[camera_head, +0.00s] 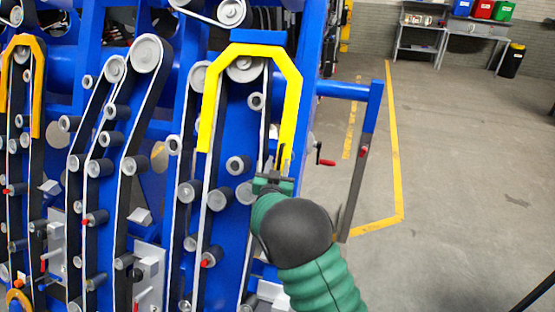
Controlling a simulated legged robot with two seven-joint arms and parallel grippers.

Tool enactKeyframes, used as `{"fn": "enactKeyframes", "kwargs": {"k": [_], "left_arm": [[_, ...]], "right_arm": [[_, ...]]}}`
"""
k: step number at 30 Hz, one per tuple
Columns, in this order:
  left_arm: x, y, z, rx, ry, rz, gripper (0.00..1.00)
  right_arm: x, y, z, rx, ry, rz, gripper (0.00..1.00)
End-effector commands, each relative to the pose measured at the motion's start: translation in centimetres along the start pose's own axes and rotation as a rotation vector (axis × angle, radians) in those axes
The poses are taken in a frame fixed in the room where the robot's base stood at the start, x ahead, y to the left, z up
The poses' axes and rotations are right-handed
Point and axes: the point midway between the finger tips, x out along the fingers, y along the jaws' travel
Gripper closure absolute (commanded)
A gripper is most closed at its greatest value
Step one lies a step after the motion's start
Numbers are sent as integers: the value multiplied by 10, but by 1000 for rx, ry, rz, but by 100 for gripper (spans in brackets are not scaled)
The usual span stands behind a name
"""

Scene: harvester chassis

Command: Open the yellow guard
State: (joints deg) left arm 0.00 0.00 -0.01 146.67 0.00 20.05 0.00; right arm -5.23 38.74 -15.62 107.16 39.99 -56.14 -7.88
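The yellow guard (293,88) is an arch-shaped bar over the top of the right-hand belt on the blue harvester chassis. Both its legs hang down along the belt, so it sits over the pulley. My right gripper (277,160), on its green and black arm, is at the lower end of the guard's right leg. Its thin dark fingers overlap that leg in the picture. I cannot tell whether they touch it or how far apart they are. My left gripper is not in view.
The blue chassis (229,135) with belts and rollers fills the left half. A second guard (38,70), more orange, is at the far left. A blue and grey post (364,140) stands right of my arm. The floor (470,150) farther right is open; bins and tables stand behind.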

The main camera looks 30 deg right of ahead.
Motion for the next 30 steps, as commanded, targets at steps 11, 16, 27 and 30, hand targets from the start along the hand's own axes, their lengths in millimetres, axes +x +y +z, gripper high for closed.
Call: {"fn": "enactKeyframes", "kwargs": {"k": [11,16,27,30], "left_arm": [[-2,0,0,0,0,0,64],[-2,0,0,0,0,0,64],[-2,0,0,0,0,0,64],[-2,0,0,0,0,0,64]], "right_arm": [[8,0,1,0,-2,0,71],[8,0,1,0,-2,-1,93],[7,-1,1,0,-2,-1,100],[7,-1,1,0,-2,-1,100]]}}
